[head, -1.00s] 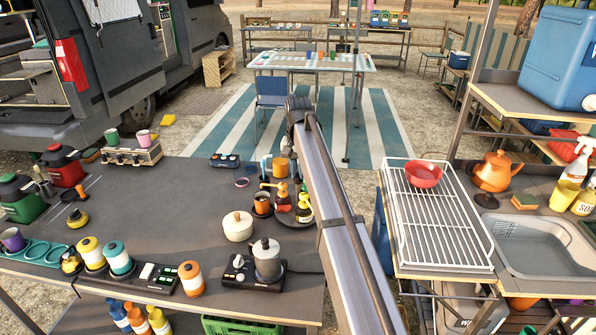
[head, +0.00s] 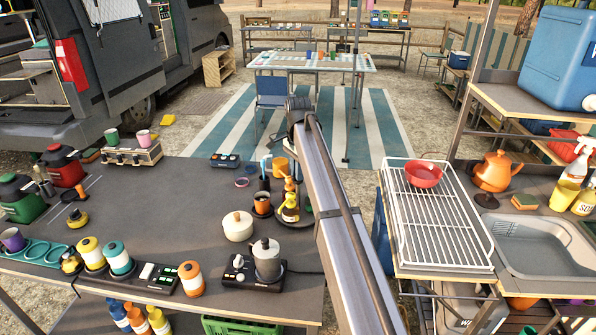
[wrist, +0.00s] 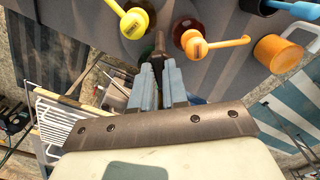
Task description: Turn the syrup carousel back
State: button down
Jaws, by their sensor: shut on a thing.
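The syrup carousel stands on the dark counter in the head view, partly behind my arm. Its bottles have pump tops: a yellow-topped bottle (head: 290,209) at the front and an orange-topped bottle (head: 290,186) behind it. In the wrist view the yellow pump (wrist: 135,22) is at top left of my fingers and the orange pump (wrist: 195,43) at top right. My gripper (wrist: 163,75) is shut on a dark, narrow handle (wrist: 159,45) between these pumps. The handle's lower end is hard to make out. In the head view my arm hides the gripper.
A white pot (head: 238,226) and a moka pot (head: 267,260) on a burner are nearer. A white wire rack (head: 440,225) is to the right. The counter's left middle is mostly clear.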

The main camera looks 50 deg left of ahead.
jog(key=m, duration=0.5)
jog(key=shift+m, duration=0.3)
jog(key=m, duration=1.3)
jog(key=shift+m, duration=0.3)
jog(key=c, duration=1.1)
grip_release()
jog(key=shift+c, duration=0.2)
jog(key=shift+r, duration=0.1)
